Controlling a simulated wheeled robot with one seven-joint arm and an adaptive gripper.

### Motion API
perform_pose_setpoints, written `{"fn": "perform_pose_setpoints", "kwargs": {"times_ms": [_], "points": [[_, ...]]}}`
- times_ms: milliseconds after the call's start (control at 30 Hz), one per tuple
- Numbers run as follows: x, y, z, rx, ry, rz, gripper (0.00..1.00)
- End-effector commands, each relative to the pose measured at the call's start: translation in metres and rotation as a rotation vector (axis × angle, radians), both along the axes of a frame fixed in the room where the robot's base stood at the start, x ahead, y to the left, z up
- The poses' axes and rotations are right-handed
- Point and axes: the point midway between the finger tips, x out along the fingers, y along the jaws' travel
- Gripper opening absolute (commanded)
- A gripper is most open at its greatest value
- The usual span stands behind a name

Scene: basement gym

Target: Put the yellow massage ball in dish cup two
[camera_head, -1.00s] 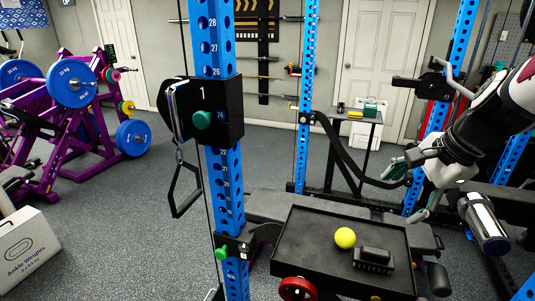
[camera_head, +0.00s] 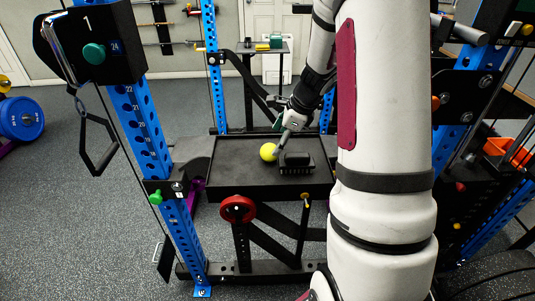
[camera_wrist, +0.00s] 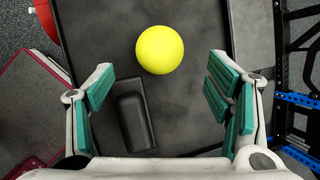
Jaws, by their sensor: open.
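The yellow massage ball (camera_head: 268,152) rests on a black tray-like bench top (camera_head: 232,178). In the wrist view the ball (camera_wrist: 160,50) lies ahead of my gripper (camera_wrist: 160,88), roughly centred between the two green-padded fingers and beyond their tips. My gripper is open and empty, with a wide gap between its fingers. In the head view my gripper (camera_head: 283,137) is just above and right of the ball, partly hidden by my arm. I cannot make out a dish cup in these frames.
A black block-like object (camera_head: 296,163) lies on the tray right of the ball; in the wrist view it (camera_wrist: 133,117) is near the left finger. Blue rack uprights (camera_head: 140,130) stand around the tray. A small table (camera_head: 262,48) with items stands behind.

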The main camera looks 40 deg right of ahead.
Motion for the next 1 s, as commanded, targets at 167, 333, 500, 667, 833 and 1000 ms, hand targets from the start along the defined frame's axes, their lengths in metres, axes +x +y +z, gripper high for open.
{"fn": "perform_pose_setpoints", "kwargs": {"times_ms": [167, 333, 500, 667, 833, 1000], "points": [[0.005, 0.002, -0.01, -0.001, 0.001, 0.0, 0.73], [0.013, 0.007, -0.028, 0.001, 0.002, 0.001, 0.73], [0.022, 0.01, -0.049, 0.002, 0.002, 0.0, 0.73], [0.026, 0.012, -0.056, -0.001, 0.001, 0.001, 0.73], [0.026, 0.012, -0.055, -0.001, -0.001, 0.001, 0.73], [0.026, 0.012, -0.055, 0.0, 0.0, 0.001, 0.39]]}}
